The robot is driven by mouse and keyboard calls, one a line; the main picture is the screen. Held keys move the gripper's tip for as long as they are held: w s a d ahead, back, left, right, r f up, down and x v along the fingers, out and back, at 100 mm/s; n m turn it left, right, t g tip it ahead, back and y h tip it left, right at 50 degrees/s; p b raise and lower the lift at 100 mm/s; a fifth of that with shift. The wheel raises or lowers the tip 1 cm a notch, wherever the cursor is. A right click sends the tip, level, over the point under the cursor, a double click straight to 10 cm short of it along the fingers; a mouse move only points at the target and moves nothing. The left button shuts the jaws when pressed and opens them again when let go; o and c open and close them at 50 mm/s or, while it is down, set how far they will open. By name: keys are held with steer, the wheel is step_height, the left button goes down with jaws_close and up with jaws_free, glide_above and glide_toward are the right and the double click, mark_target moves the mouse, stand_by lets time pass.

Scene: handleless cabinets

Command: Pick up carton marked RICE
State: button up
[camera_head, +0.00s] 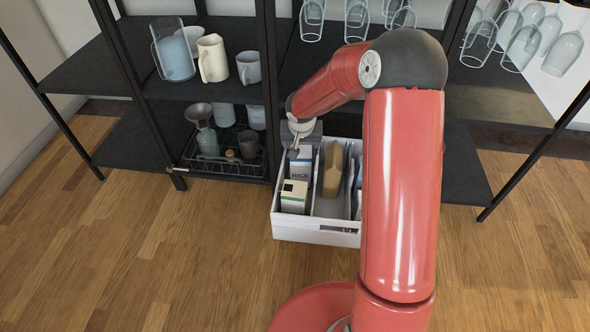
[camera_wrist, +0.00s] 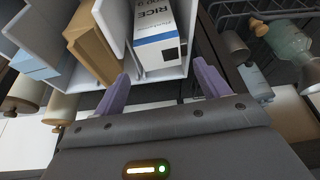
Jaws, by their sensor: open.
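The white and blue carton marked RICE (camera_head: 300,167) stands in the left compartment of a white divided crate (camera_head: 315,236), behind another white carton (camera_head: 293,196). In the wrist view, the RICE carton (camera_wrist: 154,28) is at the upper middle, with its lettering showing and its lower part inside the white crate wall (camera_wrist: 165,73). My gripper (camera_head: 298,150) is at the back left of the crate in the head view. In the wrist view, my gripper (camera_wrist: 162,90) is open and empty, its two purple fingers apart below the carton, not around it.
A brown carton (camera_head: 332,171) stands in the neighbouring compartment. A wire rack (camera_head: 225,164) with cups and a bottle is on the lower shelf to the left. Mugs (camera_head: 212,58) and a pitcher stand above it. Glasses hang at the top right. Black shelf posts stand nearby; floor in front is clear.

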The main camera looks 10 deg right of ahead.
mark_target(301, 152)
steer(key=b+x, duration=0.1)
steer(key=x, duration=0.6)
steer(key=shift+w+d, duration=0.1)
steer(key=shift+w, duration=0.1)
steer(key=shift+c, duration=0.4)
steer(key=c, duration=1.4)
